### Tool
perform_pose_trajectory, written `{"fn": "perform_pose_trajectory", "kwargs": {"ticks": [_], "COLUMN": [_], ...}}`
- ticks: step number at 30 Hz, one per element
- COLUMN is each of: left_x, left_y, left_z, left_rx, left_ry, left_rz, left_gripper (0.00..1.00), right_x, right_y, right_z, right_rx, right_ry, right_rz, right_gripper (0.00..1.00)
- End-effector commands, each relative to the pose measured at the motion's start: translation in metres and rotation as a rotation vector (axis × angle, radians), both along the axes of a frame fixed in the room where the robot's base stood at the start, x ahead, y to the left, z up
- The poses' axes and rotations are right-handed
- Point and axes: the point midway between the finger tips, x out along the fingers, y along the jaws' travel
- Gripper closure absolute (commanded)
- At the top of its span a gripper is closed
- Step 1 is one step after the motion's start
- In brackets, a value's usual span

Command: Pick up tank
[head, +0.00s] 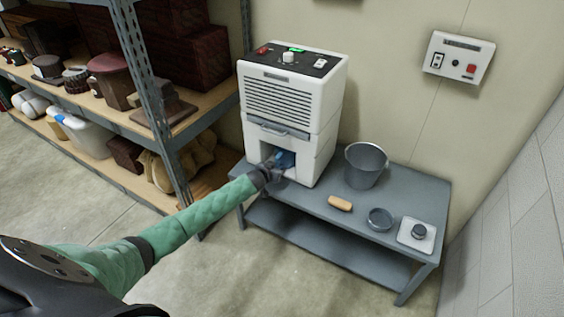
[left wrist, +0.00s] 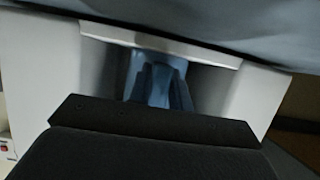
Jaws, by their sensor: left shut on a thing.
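A white dehumidifier (head: 290,100) stands at the left end of a grey table. Its lower front has an open bay, and inside it shows a blue tank (head: 286,159), mostly hidden by the bay walls and my gripper. My left gripper (head: 272,167) reaches into the bay and is shut on the tank. In the left wrist view the tank (left wrist: 157,62) shows blue between the white walls of the bay, with the dark gripper body in front. My right gripper is not in view.
On the grey table (head: 300,207) are a grey bucket (head: 365,166), a tan block (head: 340,203), a round grey dish (head: 380,219) and a white scale-like item (head: 417,235). A loaded shelf (head: 175,125) stands to the left. A control box (head: 459,58) is on the wall.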

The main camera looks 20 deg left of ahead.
Motion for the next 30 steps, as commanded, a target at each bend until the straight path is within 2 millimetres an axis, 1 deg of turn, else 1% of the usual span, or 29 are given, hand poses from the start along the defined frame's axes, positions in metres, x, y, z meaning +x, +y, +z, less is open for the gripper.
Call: {"fn": "perform_pose_trajectory", "kwargs": {"ticks": [11,17,22,24,30], "left_x": [0.000,0.000,0.000,-0.010,-0.031], "left_y": [0.000,0.000,0.000,0.000,0.002], "left_z": [0.008,0.022,0.038,0.034,0.034], "left_rx": [0.000,0.000,0.000,0.000,0.000], "left_ry": [-0.001,-0.002,-0.002,0.001,0.001], "left_rz": [0.000,0.000,-0.001,-0.001,-0.001], "left_gripper": [1.00,1.00,1.00,1.00,1.00], "right_x": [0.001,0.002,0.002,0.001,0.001], "right_y": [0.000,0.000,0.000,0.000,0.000], "right_z": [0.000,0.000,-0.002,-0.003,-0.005], "right_rx": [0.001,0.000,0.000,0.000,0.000], "right_ry": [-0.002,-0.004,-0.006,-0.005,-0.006], "right_rz": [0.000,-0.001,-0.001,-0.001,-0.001], "right_gripper": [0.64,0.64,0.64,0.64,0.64]}}
